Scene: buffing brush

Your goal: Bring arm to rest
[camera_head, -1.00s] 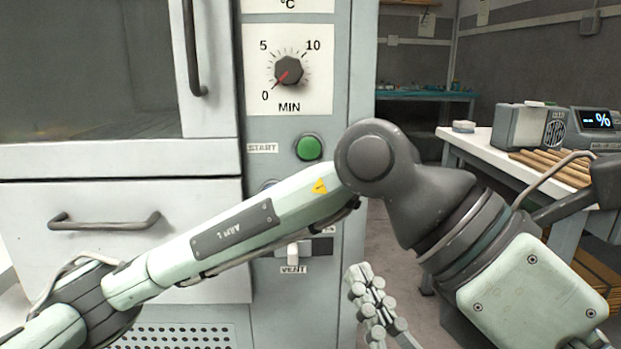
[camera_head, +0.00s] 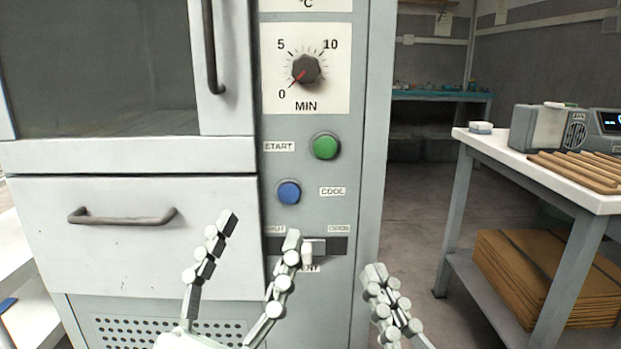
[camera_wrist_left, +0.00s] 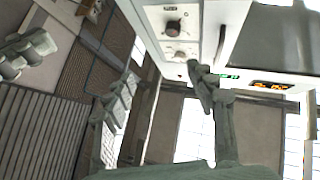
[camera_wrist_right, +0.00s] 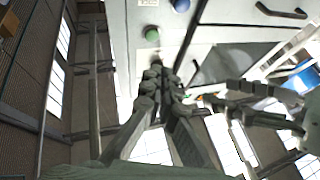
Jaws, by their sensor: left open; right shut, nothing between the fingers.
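My left gripper (camera_head: 260,232) is low in the middle of the head view, in front of the cabinet's drawer and vent slot. Its two fingers are spread apart and empty, pointing up. They also show spread in the left wrist view (camera_wrist_left: 162,80). My right gripper (camera_head: 379,286) is to the right of it, near the cabinet's right edge, with its fingers together and nothing held. In the right wrist view its fingers (camera_wrist_right: 161,78) are also together, and the left gripper's fingers (camera_wrist_right: 245,115) show to the right, apart from it.
A grey cabinet front carries a timer dial (camera_head: 306,69), a green START button (camera_head: 326,145), a blue COOL button (camera_head: 289,192), a vent slider (camera_head: 318,247) and a drawer (camera_head: 130,260). A white-topped workbench (camera_head: 590,198) stands at right. Open floor (camera_head: 415,225) lies between.

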